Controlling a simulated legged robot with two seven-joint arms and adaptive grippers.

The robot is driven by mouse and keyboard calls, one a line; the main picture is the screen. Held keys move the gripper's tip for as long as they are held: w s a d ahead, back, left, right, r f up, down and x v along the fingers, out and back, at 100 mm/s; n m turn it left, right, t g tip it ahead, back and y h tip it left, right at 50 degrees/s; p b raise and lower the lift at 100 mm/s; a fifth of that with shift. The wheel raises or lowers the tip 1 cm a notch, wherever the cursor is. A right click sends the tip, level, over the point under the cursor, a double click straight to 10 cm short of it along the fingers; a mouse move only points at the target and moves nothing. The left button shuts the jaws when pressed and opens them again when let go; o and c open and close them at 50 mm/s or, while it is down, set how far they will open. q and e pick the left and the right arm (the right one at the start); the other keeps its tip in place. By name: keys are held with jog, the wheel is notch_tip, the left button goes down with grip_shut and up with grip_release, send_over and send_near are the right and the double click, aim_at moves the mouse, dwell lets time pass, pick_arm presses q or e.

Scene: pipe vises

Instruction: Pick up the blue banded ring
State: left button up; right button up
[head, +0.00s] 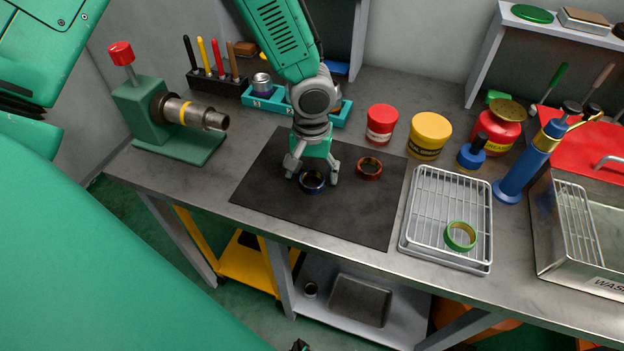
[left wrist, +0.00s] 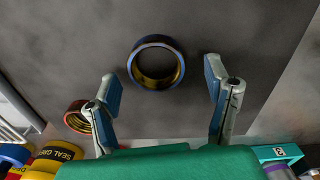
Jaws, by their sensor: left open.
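The blue banded ring (head: 312,182) lies on the dark mat (head: 268,196) on the bench. It also shows in the left wrist view (left wrist: 157,42), where its blue rim and brass-coloured inside are clear. My left gripper (head: 312,176) points down right above the ring and is open. In the left wrist view its two fingers (left wrist: 163,84) stand apart, with the ring beyond the tips and between their lines. I cannot tell whether the fingers touch the mat. My right gripper does not show clearly in either view.
A red banded ring (head: 369,168) lies on the mat close to the right of my left gripper. A green ring (head: 460,236) lies on the wire rack tray (head: 422,208). Red (head: 382,123) and yellow (head: 429,134) tubs stand behind. A green vise (head: 150,120) holds a pipe at left.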

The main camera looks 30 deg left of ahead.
pick_arm(q)
jog(key=shift+f, duration=0.65)
jog(key=shift+d, duration=0.2)
jog(key=c, duration=1.3)
jog(key=shift+r, duration=0.2)
jog(key=shift+r, duration=0.35)
notch_tip(320, 180, up, 9)
